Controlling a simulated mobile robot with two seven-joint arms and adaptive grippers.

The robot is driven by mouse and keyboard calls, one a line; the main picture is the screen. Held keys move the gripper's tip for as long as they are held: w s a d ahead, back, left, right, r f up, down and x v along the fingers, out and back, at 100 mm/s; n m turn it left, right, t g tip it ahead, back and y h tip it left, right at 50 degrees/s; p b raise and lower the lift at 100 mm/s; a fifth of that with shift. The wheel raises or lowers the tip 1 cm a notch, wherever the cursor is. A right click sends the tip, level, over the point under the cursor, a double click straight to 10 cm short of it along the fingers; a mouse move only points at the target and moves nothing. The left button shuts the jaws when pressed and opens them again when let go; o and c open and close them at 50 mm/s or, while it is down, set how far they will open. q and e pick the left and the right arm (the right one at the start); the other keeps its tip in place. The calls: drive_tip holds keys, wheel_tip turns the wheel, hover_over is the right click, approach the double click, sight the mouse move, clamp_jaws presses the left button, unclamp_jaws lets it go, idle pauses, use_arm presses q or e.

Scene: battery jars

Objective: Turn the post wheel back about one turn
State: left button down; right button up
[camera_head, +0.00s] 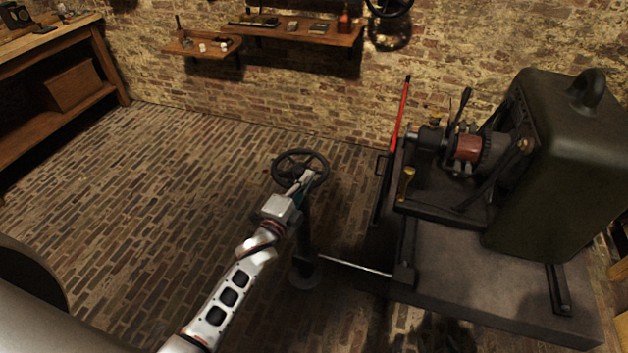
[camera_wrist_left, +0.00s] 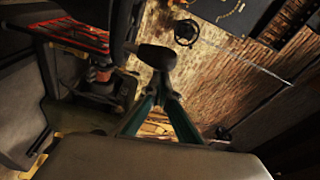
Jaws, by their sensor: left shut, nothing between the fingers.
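The post wheel (camera_head: 300,152) is a dark spoked handwheel on top of an upright post (camera_head: 305,238) with a round foot on the brick floor. My left gripper (camera_head: 306,176) is at the near right part of the wheel, over its rim and spokes in the head view. That view does not show for sure whether it touches. In the left wrist view the green fingers (camera_wrist_left: 158,88) come together with nothing held between them. A dark rounded part lies just past the fingertips; I cannot tell whether it is the wheel. My right gripper is out of view.
A machine with a large dark green housing (camera_head: 560,165) stands on a plinth (camera_head: 480,295) to the right, with a red lever (camera_head: 401,115). A thin pale rod (camera_head: 355,265) reaches left from the plinth towards the post. The brick floor left of the post is clear.

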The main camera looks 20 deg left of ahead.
use_arm(q)
drive_tip(key=shift+a, duration=0.2)
drive_tip(key=shift+s+a, duration=0.4)
drive_tip(key=shift+a, duration=0.45)
